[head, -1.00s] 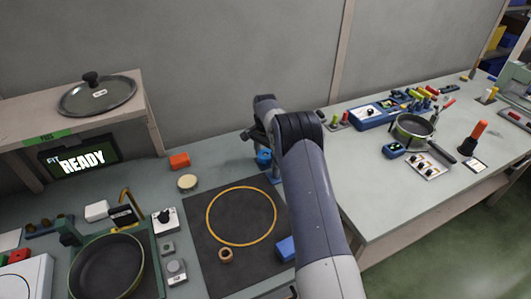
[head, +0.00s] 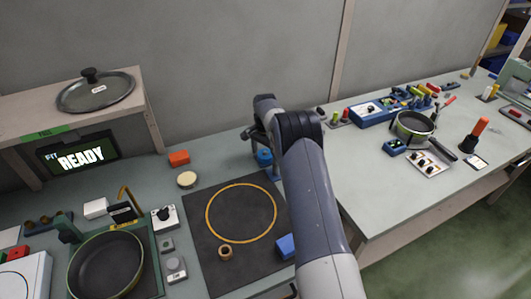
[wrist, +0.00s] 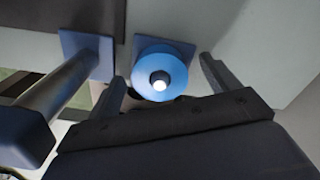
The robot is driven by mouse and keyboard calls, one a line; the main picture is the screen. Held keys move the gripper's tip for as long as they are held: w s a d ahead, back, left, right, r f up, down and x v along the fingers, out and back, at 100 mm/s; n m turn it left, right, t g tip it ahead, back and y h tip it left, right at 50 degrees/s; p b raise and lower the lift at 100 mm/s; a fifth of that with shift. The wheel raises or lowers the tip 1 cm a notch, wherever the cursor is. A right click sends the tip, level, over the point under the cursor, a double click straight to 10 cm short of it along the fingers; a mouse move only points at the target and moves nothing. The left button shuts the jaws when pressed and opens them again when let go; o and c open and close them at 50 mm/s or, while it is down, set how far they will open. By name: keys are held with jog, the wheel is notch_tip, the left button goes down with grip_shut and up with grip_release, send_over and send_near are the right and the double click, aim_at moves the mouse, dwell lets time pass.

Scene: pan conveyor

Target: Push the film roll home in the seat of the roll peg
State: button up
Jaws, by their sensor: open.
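The blue film roll (wrist: 147,62) shows in the wrist view as a round disc around the roll peg (wrist: 159,84), whose bright tip shows in its hole. A blue square base plate (wrist: 142,42) shows behind the roll; how deep the roll sits is hidden. My gripper (wrist: 162,70) is open, with one dark finger on each side of the roll and a visible gap at the right finger. Whether the left finger touches it I cannot tell. In the head view the roll (head: 264,156) is partly hidden by my arm.
A grey post (wrist: 62,87) on another blue base stands close left of the roll in the wrist view. In the head view a dark mat with a yellow ring (head: 208,236) lies in front, with a small brown ring (head: 225,253) and a blue block (head: 286,246).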

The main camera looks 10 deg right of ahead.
jog(key=shift+r, duration=0.1)
notch_tip(320, 180, up, 11)
jog(key=b, duration=0.1)
jog(key=shift+f, duration=0.2)
notch_tip(320, 180, down, 11)
jog(key=shift+r+p, duration=0.2)
jog(key=shift+p, duration=0.35)
jog(key=shift+r, duration=0.3)
